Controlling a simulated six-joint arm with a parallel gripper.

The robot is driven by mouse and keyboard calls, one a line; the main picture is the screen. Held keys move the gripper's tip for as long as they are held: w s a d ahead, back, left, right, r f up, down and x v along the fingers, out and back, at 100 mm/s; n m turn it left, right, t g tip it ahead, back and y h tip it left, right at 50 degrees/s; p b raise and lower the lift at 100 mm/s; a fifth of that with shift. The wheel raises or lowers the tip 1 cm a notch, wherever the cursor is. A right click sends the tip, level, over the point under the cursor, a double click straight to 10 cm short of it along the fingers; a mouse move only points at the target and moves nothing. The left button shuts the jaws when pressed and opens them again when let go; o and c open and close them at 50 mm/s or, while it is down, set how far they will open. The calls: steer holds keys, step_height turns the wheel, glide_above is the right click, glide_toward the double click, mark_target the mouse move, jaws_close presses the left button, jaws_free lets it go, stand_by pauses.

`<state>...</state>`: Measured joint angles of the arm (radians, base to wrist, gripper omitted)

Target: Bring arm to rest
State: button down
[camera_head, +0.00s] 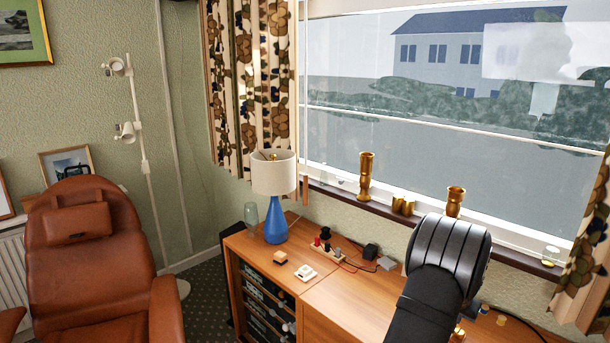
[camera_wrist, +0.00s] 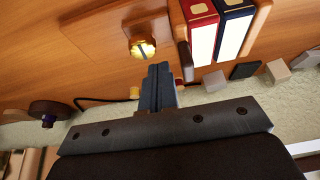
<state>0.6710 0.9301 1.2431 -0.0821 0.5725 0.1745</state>
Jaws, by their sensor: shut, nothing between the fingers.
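My arm (camera_head: 435,280) rises dark at the lower right in the head view, in front of the wooden cabinet and the window. Its gripper end is hidden there. In the wrist view my gripper (camera_wrist: 161,76) is shut and empty, its two dark fingers pressed together over the wooden surface (camera_wrist: 75,65). A small wooden block with a gold knob (camera_wrist: 145,49) lies just beyond the fingertips. I cannot tell whether the fingertips touch anything.
Red (camera_wrist: 201,30) and blue (camera_wrist: 236,30) books stand near the fingers, with small blocks (camera_wrist: 278,70) beside them. A blue lamp (camera_head: 276,222), a white dish (camera_head: 305,273) and a power strip (camera_head: 325,250) stand on the cabinet (camera_head: 335,295). Brass vases (camera_head: 366,175) line the sill.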

steer(key=shift+r, duration=0.1)
steer(key=shift+s+d+r, duration=0.1)
steer(key=shift+d+r, duration=0.05)
steer(key=shift+r, duration=0.05)
step_height(320, 180, up, 6)
step_height(320, 180, down, 7)
steer(key=shift+r, duration=0.2)
steer(key=shift+s+d, duration=1.1)
steer(key=shift+s, duration=0.05)
step_height(320, 180, up, 10)
steer(key=shift+a+f, duration=0.15)
steer(key=shift+f, duration=0.05)
steer(key=shift+w, duration=0.1)
